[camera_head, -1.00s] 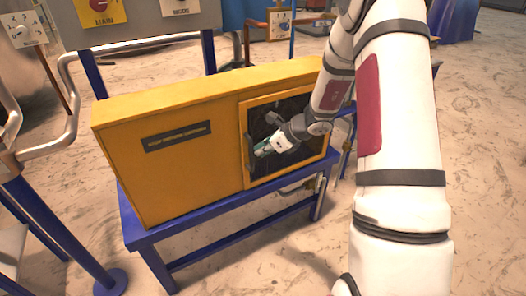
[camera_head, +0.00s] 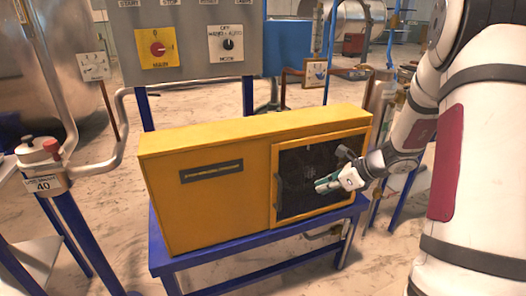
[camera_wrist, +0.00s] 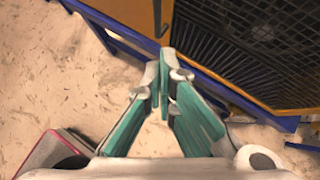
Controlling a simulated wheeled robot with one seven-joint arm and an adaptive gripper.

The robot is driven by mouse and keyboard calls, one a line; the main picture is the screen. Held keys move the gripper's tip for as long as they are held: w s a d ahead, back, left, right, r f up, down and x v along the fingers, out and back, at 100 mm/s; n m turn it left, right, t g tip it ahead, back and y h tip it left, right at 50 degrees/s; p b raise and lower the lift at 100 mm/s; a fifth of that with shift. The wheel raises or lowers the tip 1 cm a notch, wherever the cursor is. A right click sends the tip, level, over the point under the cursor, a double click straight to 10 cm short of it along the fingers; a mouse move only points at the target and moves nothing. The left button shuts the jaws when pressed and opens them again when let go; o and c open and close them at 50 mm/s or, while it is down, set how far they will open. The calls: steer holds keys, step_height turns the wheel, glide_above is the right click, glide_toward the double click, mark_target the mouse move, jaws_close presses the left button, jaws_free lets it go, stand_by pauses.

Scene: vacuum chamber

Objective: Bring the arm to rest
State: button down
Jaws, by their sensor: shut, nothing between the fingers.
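My arm (camera_head: 455,180) comes in from the right side of the head view, bent, white with dark red panels. My gripper (camera_head: 320,187) is in front of the dark mesh door of the yellow cabinet, near its handle; I cannot tell whether it touches. In the wrist view my gripper (camera_wrist: 164,58) shows teal fingers with their tips together and nothing between them. The mesh panel (camera_wrist: 250,40) fills the upper right of that view.
The yellow cabinet (camera_head: 205,210) stands on a blue frame (camera_head: 250,257). Behind it is a grey control panel (camera_head: 190,50) with a red knob. A pipe stand (camera_head: 40,165) is at left. Pale floor (camera_head: 400,255) shows around the frame.

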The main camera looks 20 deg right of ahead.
steer(key=shift+r, duration=0.1)
steer(key=s+a+r+n+g+p, duration=0.2)
steer(key=s+a+r+n, duration=0.4)
steer(key=a+r+n, duration=0.15)
steer(key=s+a+r+n+g+p, duration=0.1)
steer(key=s+a+r+n+p, duration=0.1)
steer(key=s+a+r+n, duration=0.55)
steer(key=s+a+r+n+h+p, duration=0.1)
steer(key=s+r+n, duration=0.4)
steer(key=s, duration=0.5)
steer(key=s+a+r+n+h+p, duration=0.2)
steer(key=s+r+n, duration=0.4)
steer(key=s+n, duration=0.3)
steer(key=shift+s+a+r+h+p, duration=0.2)
steer(key=shift+s+a+h+p, duration=0.25)
steer(key=shift+h, duration=0.55)
